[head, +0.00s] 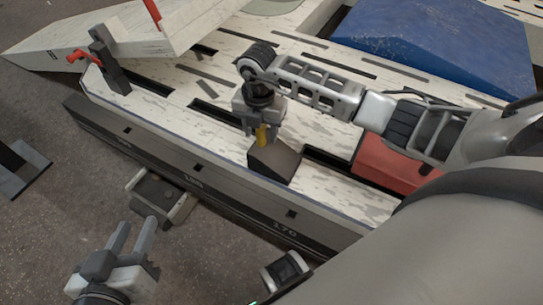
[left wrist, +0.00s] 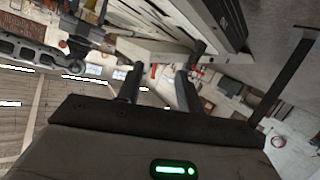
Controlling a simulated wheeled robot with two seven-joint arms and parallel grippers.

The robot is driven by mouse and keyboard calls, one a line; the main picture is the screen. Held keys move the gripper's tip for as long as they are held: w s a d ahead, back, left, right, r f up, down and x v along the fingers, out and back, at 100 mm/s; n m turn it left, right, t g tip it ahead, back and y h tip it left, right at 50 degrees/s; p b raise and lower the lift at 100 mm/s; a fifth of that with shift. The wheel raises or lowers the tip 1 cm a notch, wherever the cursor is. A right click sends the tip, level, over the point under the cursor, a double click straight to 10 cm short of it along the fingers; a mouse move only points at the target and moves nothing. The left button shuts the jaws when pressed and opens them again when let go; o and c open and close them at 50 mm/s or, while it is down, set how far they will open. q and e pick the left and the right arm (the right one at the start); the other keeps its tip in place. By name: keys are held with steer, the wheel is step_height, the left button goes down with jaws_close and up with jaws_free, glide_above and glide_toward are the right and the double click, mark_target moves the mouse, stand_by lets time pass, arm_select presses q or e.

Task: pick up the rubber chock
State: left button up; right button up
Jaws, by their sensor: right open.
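The rubber chock (head: 276,164) is a dark brown block with a sloped top. It sits on the pale slotted bench (head: 345,203), near its front edge, in the head view. My right gripper (head: 262,137) points down directly over the chock's back left part, with a yellow piece showing at its fingertips. Its jaws are open; whether the fingertips touch the chock I cannot tell. My left gripper (head: 132,236) is low in front of the bench, fingers apart and empty. Its fingers also show apart in the left wrist view (left wrist: 158,88), where I cannot make out the chock.
A blue wedge (head: 440,40) and a red block (head: 385,165) lie behind and right of the chock. A pale ramp board (head: 150,30) and a dark upright with a red handle (head: 108,65) stand at the left. A grey bracket (head: 160,192) juts from the bench front.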

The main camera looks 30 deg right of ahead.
jaws_close()
steer(key=shift+r, duration=0.1)
